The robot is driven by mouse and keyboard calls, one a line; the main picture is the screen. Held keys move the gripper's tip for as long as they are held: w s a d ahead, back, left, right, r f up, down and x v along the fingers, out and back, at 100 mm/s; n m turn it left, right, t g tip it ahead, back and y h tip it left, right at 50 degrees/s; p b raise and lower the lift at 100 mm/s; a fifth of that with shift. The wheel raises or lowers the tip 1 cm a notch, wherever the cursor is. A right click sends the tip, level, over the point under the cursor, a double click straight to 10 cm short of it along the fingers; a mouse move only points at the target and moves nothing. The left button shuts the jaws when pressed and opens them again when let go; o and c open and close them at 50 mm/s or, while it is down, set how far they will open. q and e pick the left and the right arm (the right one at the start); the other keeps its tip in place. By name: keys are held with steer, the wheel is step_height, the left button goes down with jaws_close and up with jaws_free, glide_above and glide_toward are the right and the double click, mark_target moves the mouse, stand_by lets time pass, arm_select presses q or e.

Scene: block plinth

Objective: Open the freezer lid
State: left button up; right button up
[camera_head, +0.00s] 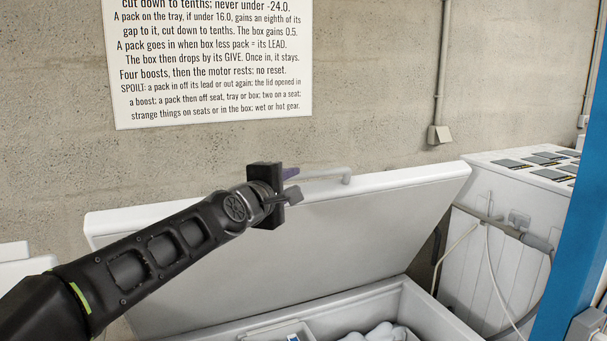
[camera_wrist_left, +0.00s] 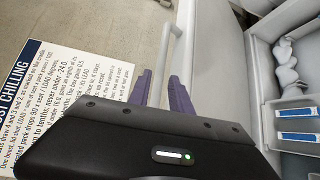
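The white freezer lid (camera_head: 300,245) stands raised and tilted back, with the freezer box (camera_head: 425,315) open below it. A pale bar handle (camera_head: 325,173) is on the lid's upper edge. My left gripper (camera_head: 292,185) is at the left end of this handle. In the left wrist view its two purple fingers (camera_wrist_left: 160,80) are spread apart, with the handle (camera_wrist_left: 176,45) running between them. I see no clear grip on the bar. The lid also shows in the left wrist view (camera_wrist_left: 220,50). My right gripper is not in view.
White packs (camera_head: 375,332) lie inside the box. A printed sign (camera_head: 210,65) hangs on the concrete wall behind. At the right are a white cabinet (camera_head: 505,250) with dark panels on top, loose hoses, and a blue post (camera_head: 575,200).

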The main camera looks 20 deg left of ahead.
mark_target(303, 176)
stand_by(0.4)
arm_select(q)
steer(key=w+p, duration=0.1)
steer(key=w, duration=0.1)
steer(key=w+p, duration=0.1)
steer(key=w, duration=0.1)
steer(key=w+p, duration=0.2)
steer(key=w, duration=0.1)
steer(key=shift+w+a+f, duration=0.1)
steer(key=shift+a+f, duration=0.1)
steer(key=shift+f, duration=0.1)
steer(key=shift+w+f, duration=0.15)
steer(key=shift+w, duration=0.15)
steer(key=shift+c, duration=0.4)
jaws_close()
